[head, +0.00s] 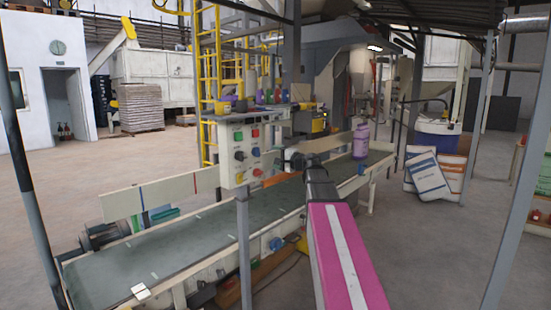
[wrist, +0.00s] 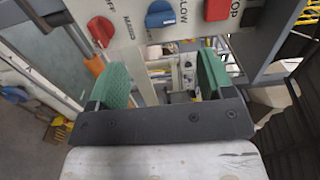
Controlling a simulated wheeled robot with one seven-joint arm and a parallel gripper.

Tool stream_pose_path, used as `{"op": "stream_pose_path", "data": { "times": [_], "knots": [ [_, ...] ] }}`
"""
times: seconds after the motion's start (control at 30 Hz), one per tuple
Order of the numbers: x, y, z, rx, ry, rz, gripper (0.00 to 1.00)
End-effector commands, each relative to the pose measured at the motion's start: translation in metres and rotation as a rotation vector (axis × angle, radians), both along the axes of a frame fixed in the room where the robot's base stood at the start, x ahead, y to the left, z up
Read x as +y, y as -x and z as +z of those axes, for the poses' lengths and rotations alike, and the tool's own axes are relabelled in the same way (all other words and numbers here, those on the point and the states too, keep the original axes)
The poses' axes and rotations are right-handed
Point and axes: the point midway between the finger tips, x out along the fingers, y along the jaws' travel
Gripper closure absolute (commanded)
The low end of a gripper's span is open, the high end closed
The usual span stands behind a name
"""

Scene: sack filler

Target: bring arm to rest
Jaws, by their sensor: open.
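My gripper (wrist: 163,80) shows in the wrist view with its two green-padded fingers wide apart. Nothing is between them. In the head view my pink and white arm reaches forward over the conveyor, and its dark end is near the control panel (head: 240,153); the fingers are hard to make out there. In the wrist view the panel's lower edge is just beyond the fingertips, with a blue knob (wrist: 160,14), a red button (wrist: 216,9) and a red knob (wrist: 101,31). I cannot tell whether a finger touches the panel.
The conveyor belt (head: 170,255) runs from lower left to back right. A purple jug (head: 361,140) stands at its far end. A grey post (head: 244,250) rises in front of the belt. Sacks (head: 428,180) lean beside a blue drum (head: 437,137) at right. Open floor lies at left.

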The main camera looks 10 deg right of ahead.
Motion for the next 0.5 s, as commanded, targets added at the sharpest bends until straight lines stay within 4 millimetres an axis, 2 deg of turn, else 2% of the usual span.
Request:
{"op": "stream_pose_path", "data": {
  "times": [0.17,0.27,0.37,0.5],
  "knots": [
    [0.001,0.0,-0.003,0.003,0.006,0.002,0.26],
    [0.009,0.005,-0.023,0.027,0.05,0.015,0.26],
    [0.025,0.016,-0.065,0.079,0.148,0.047,0.26],
    [0.051,0.043,-0.147,0.184,0.35,0.121,0.26]
  ]
}}
